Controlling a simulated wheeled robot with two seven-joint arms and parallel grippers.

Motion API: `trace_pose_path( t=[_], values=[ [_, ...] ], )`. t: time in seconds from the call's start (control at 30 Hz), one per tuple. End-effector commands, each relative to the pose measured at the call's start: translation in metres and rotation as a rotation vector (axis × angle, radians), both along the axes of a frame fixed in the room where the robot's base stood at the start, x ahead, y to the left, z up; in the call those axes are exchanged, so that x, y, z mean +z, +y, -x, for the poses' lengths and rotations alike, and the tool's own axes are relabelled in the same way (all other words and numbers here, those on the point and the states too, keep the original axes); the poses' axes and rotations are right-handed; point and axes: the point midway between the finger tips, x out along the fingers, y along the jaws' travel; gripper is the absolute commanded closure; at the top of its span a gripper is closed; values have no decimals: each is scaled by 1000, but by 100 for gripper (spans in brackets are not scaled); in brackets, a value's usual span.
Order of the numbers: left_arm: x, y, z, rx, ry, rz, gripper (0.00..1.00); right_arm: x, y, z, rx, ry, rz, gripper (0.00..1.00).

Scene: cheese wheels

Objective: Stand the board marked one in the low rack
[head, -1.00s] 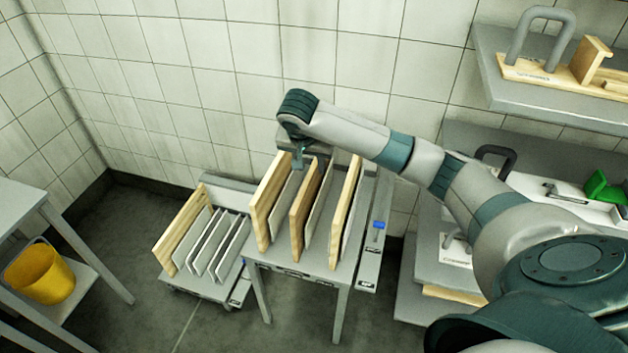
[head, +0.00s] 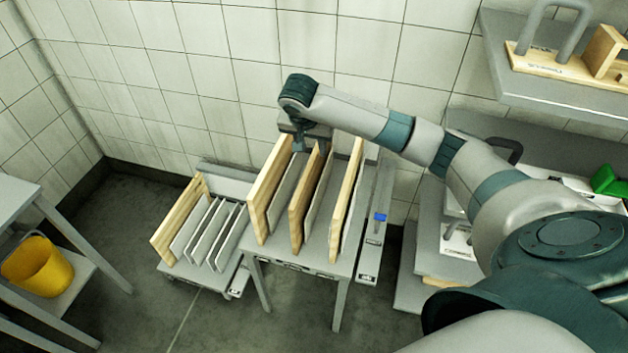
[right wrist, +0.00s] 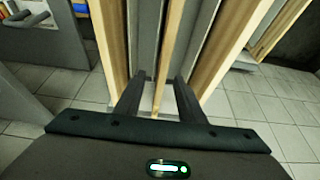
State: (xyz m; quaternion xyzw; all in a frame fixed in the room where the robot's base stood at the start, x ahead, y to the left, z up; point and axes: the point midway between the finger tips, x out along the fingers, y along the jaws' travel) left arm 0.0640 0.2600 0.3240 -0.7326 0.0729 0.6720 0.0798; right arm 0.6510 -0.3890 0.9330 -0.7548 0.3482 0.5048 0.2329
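The taller rack (head: 325,265) holds three upright wooden boards: a left one (head: 266,195), a middle one (head: 303,220) and a right one (head: 345,200), with grey panels between them. The low rack (head: 200,283) stands to its left. It holds a wooden board (head: 180,215) at its left side and several thin pale dividers (head: 213,235). I cannot read which board is marked one. My right gripper (head: 311,147) points down over the top of the middle board. In the right wrist view its fingers (right wrist: 160,82) are apart, with a wooden board's edge (right wrist: 163,70) between them. My left gripper is out of view.
Shelves (head: 545,90) with wooden and grey items stand at the right. A grey table (head: 20,195) and a yellow bucket (head: 38,266) are at the left. The tiled wall is close behind the racks. Open floor (head: 130,320) lies in front.

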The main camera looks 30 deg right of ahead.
Motion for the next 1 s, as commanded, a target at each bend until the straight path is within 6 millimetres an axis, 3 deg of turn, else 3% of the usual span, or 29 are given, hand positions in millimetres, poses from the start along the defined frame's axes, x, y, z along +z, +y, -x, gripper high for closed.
trace_pose_path(
  t=[0.5, 0.7, 1.0],
  values=[
    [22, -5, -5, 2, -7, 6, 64, -79, -25, -22, -1, 2, 0, 64],
    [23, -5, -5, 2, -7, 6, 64, -91, -29, -25, 0, 1, 1, 64],
    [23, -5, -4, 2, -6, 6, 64, -91, -29, -25, 0, 0, 0, 64]
  ],
)
